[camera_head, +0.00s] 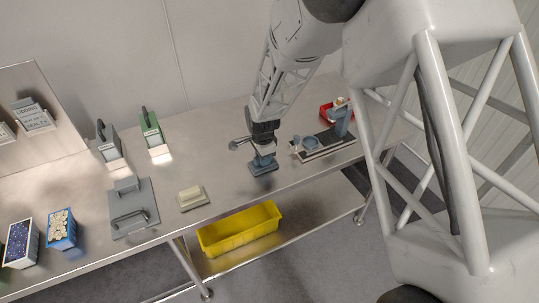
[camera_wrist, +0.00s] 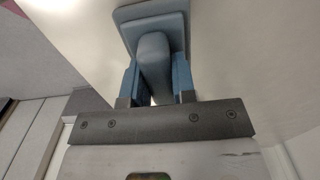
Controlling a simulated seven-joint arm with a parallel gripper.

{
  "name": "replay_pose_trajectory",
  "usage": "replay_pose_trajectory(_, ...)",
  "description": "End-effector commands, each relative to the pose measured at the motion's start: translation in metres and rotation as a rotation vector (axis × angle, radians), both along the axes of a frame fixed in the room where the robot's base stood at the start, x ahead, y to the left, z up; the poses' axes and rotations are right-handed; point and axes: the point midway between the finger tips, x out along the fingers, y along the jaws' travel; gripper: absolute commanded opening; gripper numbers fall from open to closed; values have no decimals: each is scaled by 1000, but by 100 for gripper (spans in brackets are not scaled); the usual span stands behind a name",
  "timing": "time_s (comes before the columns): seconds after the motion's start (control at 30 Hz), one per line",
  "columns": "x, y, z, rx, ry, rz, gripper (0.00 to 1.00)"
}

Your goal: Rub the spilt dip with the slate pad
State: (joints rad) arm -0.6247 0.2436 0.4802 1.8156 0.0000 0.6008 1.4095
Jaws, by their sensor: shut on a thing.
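The slate pad (camera_head: 263,167) is a blue-grey rectangular plate with an upright handle, low over the steel table near its middle. In the wrist view the slate pad (camera_wrist: 178,28) shows its plate beyond the fingers. My gripper (camera_head: 264,152) is shut on the pad's handle. In the wrist view the blue fingers of my gripper (camera_wrist: 155,75) press on both sides of the handle. I cannot tell whether the pad touches the table. I cannot make out the spilt dip in either view; the pad and arm may hide it.
The steel table (camera_head: 225,195) has free room left of the pad. A cream block (camera_head: 192,195) and a grey board with a handle (camera_head: 134,222) lie there. A yellow bin (camera_head: 240,232) sits below.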

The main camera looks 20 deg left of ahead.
Motion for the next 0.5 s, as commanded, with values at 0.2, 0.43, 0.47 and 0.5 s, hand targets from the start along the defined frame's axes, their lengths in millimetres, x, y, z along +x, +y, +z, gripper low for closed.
replay_pose_trajectory(0.2, -15, 14, 0, -1, 1, 2, 0)
replay_pose_trajectory(0.43, -14, 13, 34, -1, 1, 0, 0)
replay_pose_trajectory(0.47, -14, 13, 36, 0, 0, 0, 0)
replay_pose_trajectory(0.5, -13, 13, 40, 0, 0, 0, 0)
